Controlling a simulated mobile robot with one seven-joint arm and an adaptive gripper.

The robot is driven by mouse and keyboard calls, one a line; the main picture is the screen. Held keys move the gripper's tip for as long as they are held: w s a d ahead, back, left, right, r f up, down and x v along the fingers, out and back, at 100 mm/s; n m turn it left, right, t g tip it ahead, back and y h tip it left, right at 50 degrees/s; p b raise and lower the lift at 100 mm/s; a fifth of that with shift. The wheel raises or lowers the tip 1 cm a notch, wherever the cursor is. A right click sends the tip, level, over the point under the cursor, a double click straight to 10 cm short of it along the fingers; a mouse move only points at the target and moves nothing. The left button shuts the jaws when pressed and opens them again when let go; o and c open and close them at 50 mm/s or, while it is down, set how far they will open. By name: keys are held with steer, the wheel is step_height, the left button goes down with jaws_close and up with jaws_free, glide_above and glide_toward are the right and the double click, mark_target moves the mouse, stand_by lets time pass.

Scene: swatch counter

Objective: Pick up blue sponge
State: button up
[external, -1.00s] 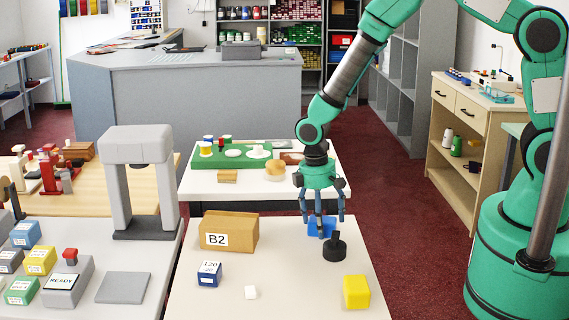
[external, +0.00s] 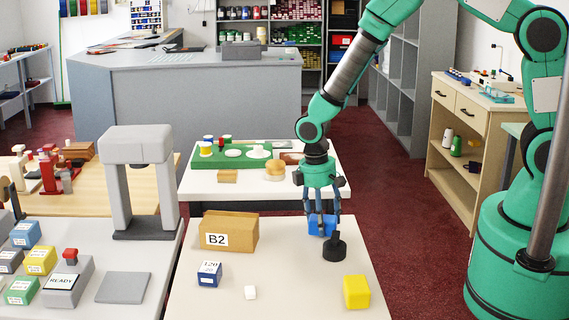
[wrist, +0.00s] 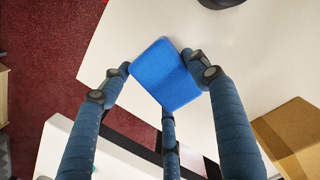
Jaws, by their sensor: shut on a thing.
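The blue sponge (external: 321,225) is at the back right of the white table, behind the black knobbed weight. In the wrist view the sponge (wrist: 165,75) is a flat blue block between the fingers. My gripper (external: 322,220) reaches down from above and is shut on the sponge, with fingers at its sides. The wrist view shows the fingers of my gripper (wrist: 160,80) against the sponge's edges. I cannot tell whether the sponge touches the table.
The black weight (external: 334,250) stands just in front of the sponge. A cardboard box marked B2 (external: 240,232) is to the left. The table's centre is mostly clear.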

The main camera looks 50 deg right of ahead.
steer(key=shift+r, duration=0.45)
step_height(320, 180, up, 2)
steer(key=shift+r+p, duration=0.15)
steer(key=shift+p, duration=0.25)
steer(key=s+d+p, duration=0.1)
steer(key=s+d, duration=0.1)
steer(key=s, duration=0.5)
steer(key=s+d+r, duration=0.1)
steer(key=s+d, duration=0.1)
steer(key=s, duration=0.6)
steer(key=shift+s+d+r+p, duration=0.15)
steer(key=shift+d+r+p, duration=0.05)
steer(key=shift+d+p, duration=0.2)
